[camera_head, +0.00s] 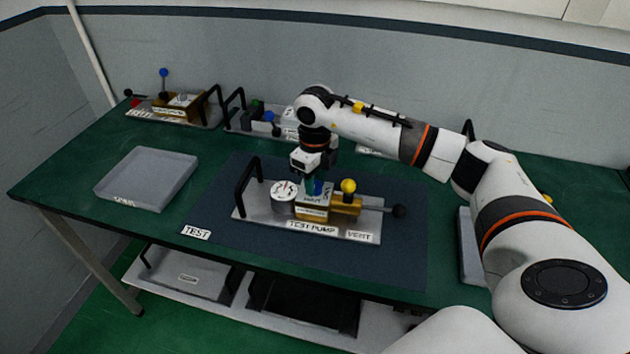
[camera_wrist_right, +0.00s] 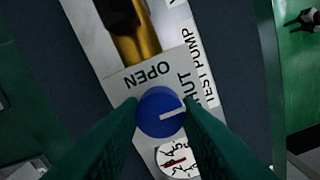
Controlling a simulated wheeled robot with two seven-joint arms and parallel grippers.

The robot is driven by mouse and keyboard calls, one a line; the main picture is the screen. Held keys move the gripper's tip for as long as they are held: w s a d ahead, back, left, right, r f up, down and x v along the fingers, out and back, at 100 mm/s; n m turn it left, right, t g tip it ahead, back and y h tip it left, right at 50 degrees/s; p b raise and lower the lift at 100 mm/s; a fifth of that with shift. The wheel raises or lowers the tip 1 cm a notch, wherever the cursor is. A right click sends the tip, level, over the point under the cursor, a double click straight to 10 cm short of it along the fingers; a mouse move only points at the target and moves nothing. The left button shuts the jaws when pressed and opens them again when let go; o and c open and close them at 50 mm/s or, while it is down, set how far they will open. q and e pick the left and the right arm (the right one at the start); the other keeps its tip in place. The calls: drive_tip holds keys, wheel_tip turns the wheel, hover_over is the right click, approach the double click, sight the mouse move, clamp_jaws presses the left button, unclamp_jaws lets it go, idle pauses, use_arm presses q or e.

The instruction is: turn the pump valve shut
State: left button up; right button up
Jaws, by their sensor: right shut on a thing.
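The test pump (camera_head: 283,223) is a grey plate with a black handle, a white round gauge (camera_head: 284,192), a brass block and a yellow knob. My right gripper (camera_head: 315,188) reaches down onto it from above. In the right wrist view its green fingers (camera_wrist_right: 160,115) are shut on the blue valve knob (camera_wrist_right: 158,112), one on each side. The knob's white line points to the right, near the SHUT label (camera_wrist_right: 187,88). The OPEN label (camera_wrist_right: 147,75) lies above the knob in that view.
The pump stands on a dark blue mat (camera_head: 260,246) on the green table. An empty grey tray (camera_head: 147,178) lies at the left. Other units with handles (camera_head: 180,105) stand along the back.

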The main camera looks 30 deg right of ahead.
idle(0.4)
drive_tip(key=o, duration=1)
drive_tip(key=shift+r, duration=0.1)
drive_tip(key=shift+r, duration=0.3)
wheel_tip(320, 180, up, 11)
drive_tip(key=b, duration=0.3)
drive_tip(key=shift+r, duration=0.15)
